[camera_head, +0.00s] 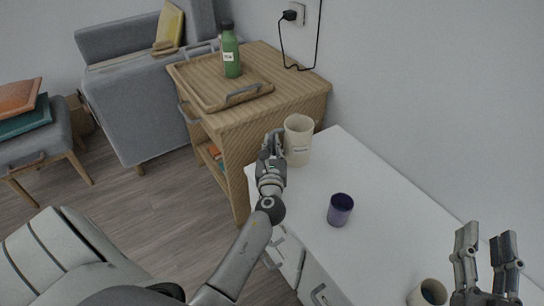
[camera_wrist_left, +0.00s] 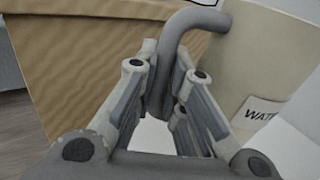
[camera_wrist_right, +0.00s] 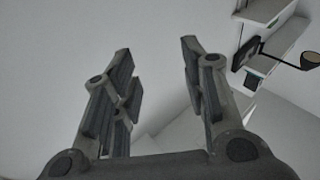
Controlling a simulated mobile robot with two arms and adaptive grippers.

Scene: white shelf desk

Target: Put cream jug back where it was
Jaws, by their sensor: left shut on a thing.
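The cream jug (camera_head: 298,145) is upright at the far end of the white desk (camera_head: 385,200), close to the wooden cabinet. I cannot tell if its base touches the desk. My left gripper (camera_head: 274,145) is on its left side, shut on its handle. In the left wrist view the grey handle (camera_wrist_left: 200,18) of the jug (camera_wrist_left: 255,60) runs down between the fingers (camera_wrist_left: 165,85), and part of a label reading "WAT" shows. My right gripper (camera_head: 487,262) is open and empty over the near right part of the desk; it also shows open in the right wrist view (camera_wrist_right: 160,75).
A dark purple cup (camera_head: 340,210) stands mid-desk. A small cream cup (camera_head: 430,292) is near the right gripper. The wooden cabinet (camera_head: 285,105) beyond the desk bears a tray (camera_head: 205,95) and a green bottle (camera_head: 230,52). The wall borders the desk's right side.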

